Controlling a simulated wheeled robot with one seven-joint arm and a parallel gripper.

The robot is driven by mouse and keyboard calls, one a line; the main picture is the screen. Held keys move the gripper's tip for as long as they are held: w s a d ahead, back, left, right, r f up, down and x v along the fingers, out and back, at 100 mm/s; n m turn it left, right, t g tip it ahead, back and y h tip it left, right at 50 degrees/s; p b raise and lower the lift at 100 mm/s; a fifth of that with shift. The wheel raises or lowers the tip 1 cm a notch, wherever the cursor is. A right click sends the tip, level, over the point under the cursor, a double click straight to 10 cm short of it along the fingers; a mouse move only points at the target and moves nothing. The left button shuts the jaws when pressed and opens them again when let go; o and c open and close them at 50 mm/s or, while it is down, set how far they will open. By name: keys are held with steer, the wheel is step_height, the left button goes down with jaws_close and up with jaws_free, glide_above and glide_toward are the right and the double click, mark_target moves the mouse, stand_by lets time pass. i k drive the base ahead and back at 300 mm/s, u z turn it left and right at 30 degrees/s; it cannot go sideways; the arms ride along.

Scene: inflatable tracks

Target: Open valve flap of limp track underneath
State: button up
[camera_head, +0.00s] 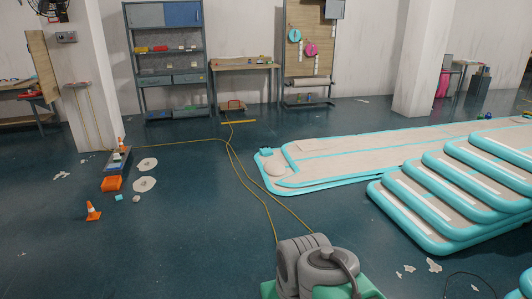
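A limp track (345,158), beige with teal edges, lies flat on the floor from the middle to the right. A round beige patch (275,169) and a small teal piece (266,152) show at its left end. I cannot tell whether either is the valve flap. A stack of thicker tracks (455,190) with teal sides stands at the right, in front of the limp track and hiding part of it. My gripper is not in view.
A grey machine (315,262) on a green base stands at bottom centre, with yellow cords (238,160) running across the floor. Orange cones (93,211), an orange box (111,184) and pale scraps lie left. Shelves (168,60) line the back wall. The left-centre floor is mostly clear.

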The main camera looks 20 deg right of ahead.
mark_target(267, 151)
steer(key=i, duration=6.1)
steer(key=z, duration=0.3)
steer(key=i, duration=3.85)
steer(key=z, duration=0.1)
